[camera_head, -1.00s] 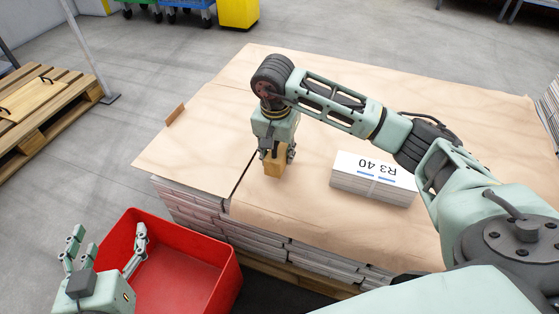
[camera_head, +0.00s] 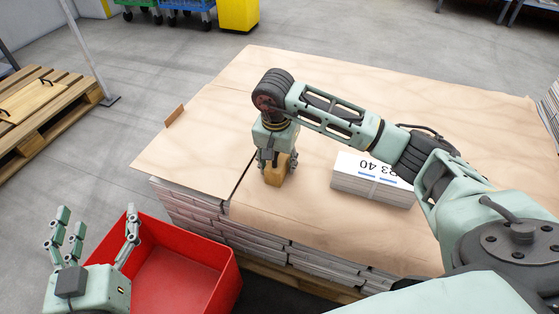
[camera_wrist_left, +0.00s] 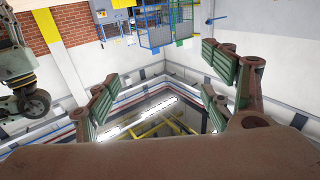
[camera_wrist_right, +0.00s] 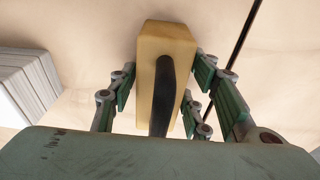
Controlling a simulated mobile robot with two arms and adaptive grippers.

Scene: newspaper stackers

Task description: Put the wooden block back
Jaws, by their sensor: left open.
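The wooden block (camera_head: 276,175) is light brown with a black handle. It stands upright on or just above the board-topped stack, close to the seam. My right gripper (camera_head: 278,162) points down over it, with fingers on both sides. The block (camera_wrist_right: 182,45) fills the middle of the right wrist view, and the fingers (camera_wrist_right: 165,95) flank it. A narrow gap seems to show at the left fingers, so I cannot tell whether they grip it. My left gripper (camera_head: 98,235) is open and empty, fingers up, beside the red bin. Its spread fingers (camera_wrist_left: 160,95) show in the left wrist view.
The brown board (camera_head: 440,130) is mostly clear. The red bin (camera_head: 228,285) stands in front left. A small wooden piece (camera_head: 174,115) lies at the board's left edge. A pallet (camera_head: 50,115) is further left.

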